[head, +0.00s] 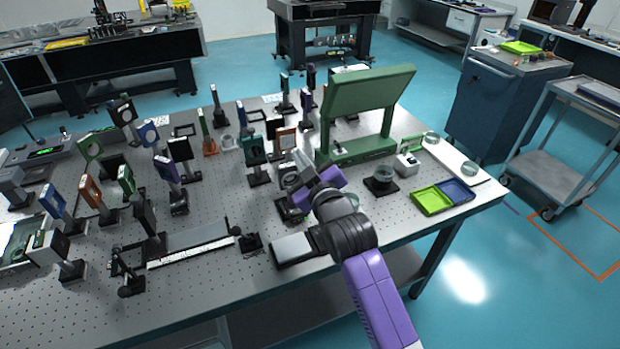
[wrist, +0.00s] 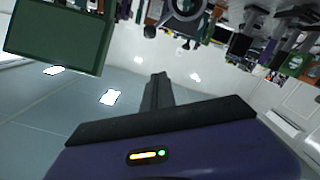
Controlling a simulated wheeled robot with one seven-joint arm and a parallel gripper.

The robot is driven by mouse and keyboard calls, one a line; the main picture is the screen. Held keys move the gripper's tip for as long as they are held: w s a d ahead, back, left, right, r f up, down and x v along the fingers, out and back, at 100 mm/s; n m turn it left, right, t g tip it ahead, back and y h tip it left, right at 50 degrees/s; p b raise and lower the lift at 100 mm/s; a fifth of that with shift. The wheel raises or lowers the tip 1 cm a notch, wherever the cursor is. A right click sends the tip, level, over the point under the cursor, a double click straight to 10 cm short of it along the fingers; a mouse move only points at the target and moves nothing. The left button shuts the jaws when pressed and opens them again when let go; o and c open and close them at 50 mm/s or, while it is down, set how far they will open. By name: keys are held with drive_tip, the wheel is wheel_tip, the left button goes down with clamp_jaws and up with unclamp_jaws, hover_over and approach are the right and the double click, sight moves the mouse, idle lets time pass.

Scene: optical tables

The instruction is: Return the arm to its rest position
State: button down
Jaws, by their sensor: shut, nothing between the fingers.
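My arm reaches over the optical table (head: 205,290) from the lower right, with a purple link and a black joint. Its purple wrist is above the table among the optical mounts, left of the green frame (head: 372,90). In the wrist view my gripper (wrist: 160,82) shows as dark fingers pressed together, with nothing between them. The purple gripper body with a lit indicator fills the bottom of that view. In the head view the fingertips are hard to make out among the mounts.
Several upright optical mounts crowd the table's left and middle. Yellow-green (head: 432,200) and blue (head: 456,190) trays lie at the right, near a dark round-topped part (head: 381,180). A blue cabinet (head: 497,105) and a grey cart (head: 555,178) stand beyond. The wrist view looks tilted.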

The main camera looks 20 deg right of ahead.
drive_tip(key=s+b, duration=0.1)
drive_tip(key=s, duration=0.7)
drive_tip(key=s+r+m+t, duration=0.2)
drive_tip(key=s+r, duration=0.1)
drive_tip(key=s, duration=0.2)
drive_tip(key=s+f+m+g, duration=0.1)
drive_tip(key=s+f, duration=0.2)
drive_tip(key=s, duration=0.9)
drive_tip(key=s+f+m+g, duration=0.1)
drive_tip(key=s+f, duration=0.3)
drive_tip(key=s, duration=0.9)
drive_tip(key=s+a+f+m+g, duration=0.1)
drive_tip(key=s+f, duration=0.3)
drive_tip(key=s, duration=0.9)
drive_tip(key=shift+s+m+g+y, duration=0.15)
drive_tip(key=shift+m+g+y, duration=0.15)
drive_tip(key=shift+g, duration=0.5)
